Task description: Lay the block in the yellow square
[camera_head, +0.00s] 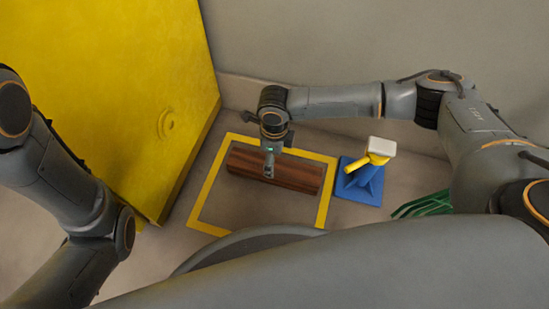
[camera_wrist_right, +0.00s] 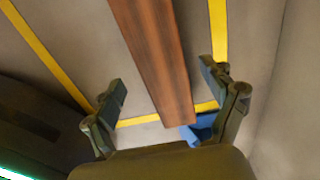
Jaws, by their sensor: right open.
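A long brown wooden block (camera_head: 300,176) lies on its side on the floor, within the yellow square outline (camera_head: 208,186). My right gripper (camera_head: 268,166) hangs over the left-middle part of the block. In the right wrist view my right gripper (camera_wrist_right: 162,76) is open, with its two fingers apart. There the block (camera_wrist_right: 150,58) runs up the picture between and beyond the fingers; nothing is gripped. The yellow square's lines (camera_wrist_right: 42,52) show on both sides and near the block's close end. My left arm shows at the left, but its gripper is out of view.
A blue-based object (camera_head: 362,183) with a yellow part and a white top stands just right of the square. A green slatted object (camera_head: 425,205) lies farther right. A large yellow panel (camera_head: 120,90) stands at the left, and a grey wall (camera_head: 400,40) at the back.

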